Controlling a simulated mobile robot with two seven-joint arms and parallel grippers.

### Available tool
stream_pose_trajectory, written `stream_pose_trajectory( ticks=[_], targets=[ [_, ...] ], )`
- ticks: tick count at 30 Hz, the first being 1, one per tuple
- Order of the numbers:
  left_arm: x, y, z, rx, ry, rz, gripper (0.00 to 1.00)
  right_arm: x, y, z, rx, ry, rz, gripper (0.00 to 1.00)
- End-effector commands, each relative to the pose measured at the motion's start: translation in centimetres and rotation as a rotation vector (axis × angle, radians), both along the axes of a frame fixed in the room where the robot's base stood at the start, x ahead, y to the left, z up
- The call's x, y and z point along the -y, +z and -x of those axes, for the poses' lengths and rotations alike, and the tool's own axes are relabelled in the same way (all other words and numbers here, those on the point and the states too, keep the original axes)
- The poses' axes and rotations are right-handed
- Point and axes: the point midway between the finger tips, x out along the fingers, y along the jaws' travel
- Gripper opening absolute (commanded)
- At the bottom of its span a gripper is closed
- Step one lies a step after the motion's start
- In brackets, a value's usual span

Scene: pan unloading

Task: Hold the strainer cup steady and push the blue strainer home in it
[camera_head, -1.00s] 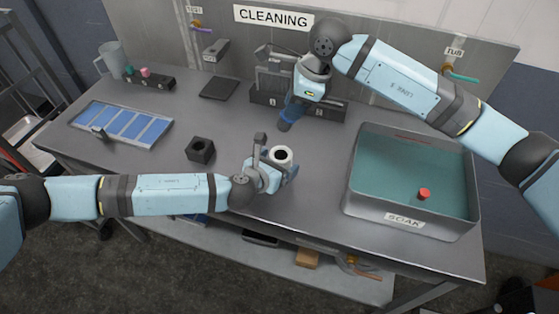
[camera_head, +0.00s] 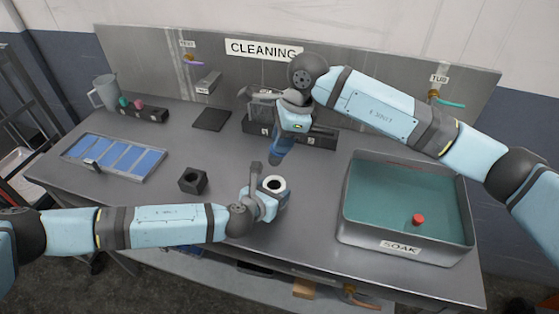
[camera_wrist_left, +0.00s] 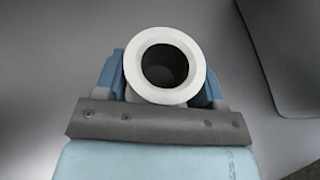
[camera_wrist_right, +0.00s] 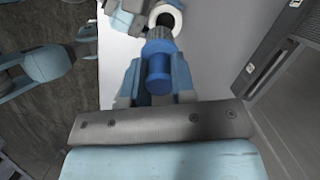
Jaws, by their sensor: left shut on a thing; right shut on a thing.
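The strainer cup (camera_head: 274,184) is a white cup with a round open mouth and dark inside. My left gripper (camera_head: 268,200) is shut around it and holds it upright near the table's front edge. In the left wrist view its white rim (camera_wrist_left: 194,92) fills the space between the fingers, and no strainer shows in it. The blue strainer (camera_wrist_right: 157,68) is in my right gripper (camera_wrist_right: 157,85), shut on it. In the head view the strainer (camera_head: 277,156) points down, behind and above the cup, apart from it. The right gripper's fingertips are partly hidden there.
A grey soak tub (camera_head: 455,250) with a red piece (camera_head: 418,219) stands at right. A black square block (camera_head: 193,181) sits left of the cup. A tray with blue panels (camera_head: 76,153) lies at far left. A dark rack (camera_head: 318,139) stands behind the right gripper.

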Motion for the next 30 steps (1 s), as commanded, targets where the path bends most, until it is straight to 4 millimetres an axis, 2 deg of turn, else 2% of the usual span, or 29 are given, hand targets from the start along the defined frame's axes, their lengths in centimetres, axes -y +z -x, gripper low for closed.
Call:
stream_pose_trajectory(
  ticks=[6, 12, 17, 30],
  targets=[
    [0.0, 0.0, 0.0, 0.0, 0.0, 0.0, 0.35, -1.6, -1.5, 0.0, 0.049, 0.407, 0.15, 0.0],
    [0.0, 0.0, 0.0, 0.0, 0.0, 0.0, 0.36, -1.9, -2.4, -0.2, 0.114, 0.676, 0.236, 0.0],
    [0.0, 0.0, 0.0, 0.0, 0.0, 0.0, 0.35, -2.0, -2.8, -0.3, 0.136, 0.747, 0.256, 0.0],
    [0.0, 0.0, 0.0, 0.0, 0.0, 0.0, 0.36, -2.0, -4.8, -0.3, 0.136, 0.747, 0.254, 0.0]
  ],
)
